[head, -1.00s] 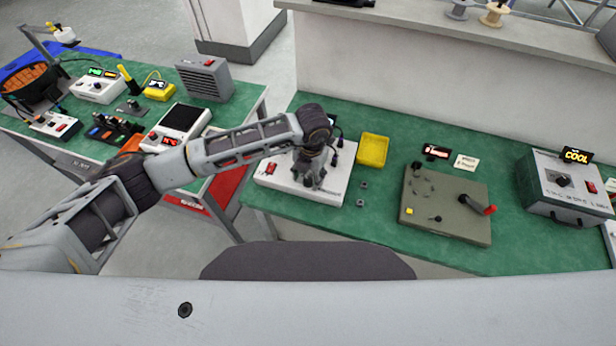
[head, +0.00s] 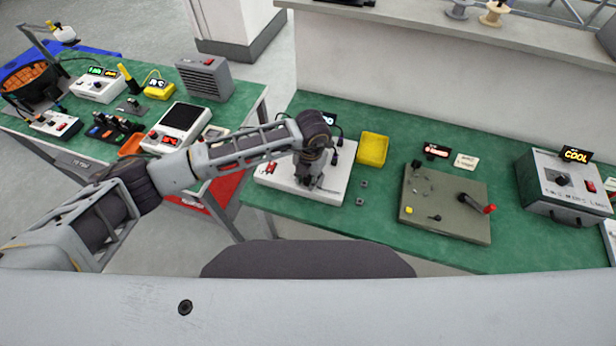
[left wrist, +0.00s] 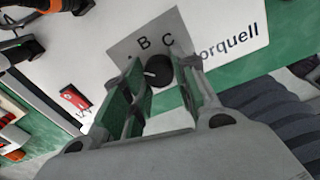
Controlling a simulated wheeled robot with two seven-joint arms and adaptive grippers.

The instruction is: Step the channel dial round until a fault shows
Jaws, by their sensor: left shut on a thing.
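The white panel box (head: 333,186) stands on the green bench under my left arm. In the left wrist view the channel dial (left wrist: 159,71) is a dark round knob with a white mark, on a grey plate lettered B and C. The mark points to the left in that view. My left gripper (left wrist: 155,84) is shut on the dial, with one finger at each side. In the head view my left gripper (head: 312,180) points down at the box and hides the dial. My right gripper is out of view.
A red switch (head: 271,168) is on the box's left side.

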